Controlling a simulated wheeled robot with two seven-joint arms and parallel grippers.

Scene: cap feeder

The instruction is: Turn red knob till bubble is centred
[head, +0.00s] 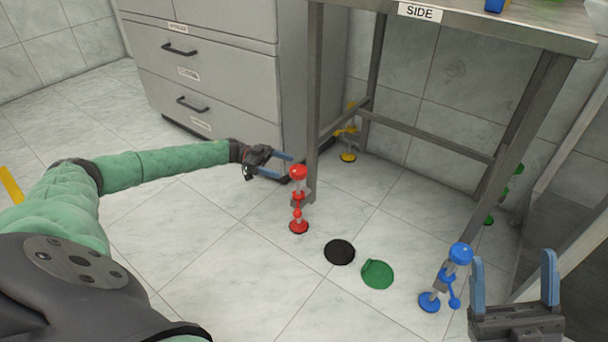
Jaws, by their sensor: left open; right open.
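The red adjuster (298,195) stands upright at the foot of the near left leg of the side table (505,27). It has a round red knob-like top (298,172), a red middle part and a red foot on the floor. My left gripper (287,167) is open just left of the red top, its blue fingers pointing right towards it. Whether a finger touches it I cannot tell. My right gripper (513,258) is open and empty at the lower right, beside the blue adjuster (459,254). I cannot make out a bubble level.
A grey drawer cabinet (205,70) stands behind my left gripper. A yellow foot (348,156) and a green foot (488,219) are at the back legs. A black disc (339,252) and a green disc (377,274) lie on the floor.

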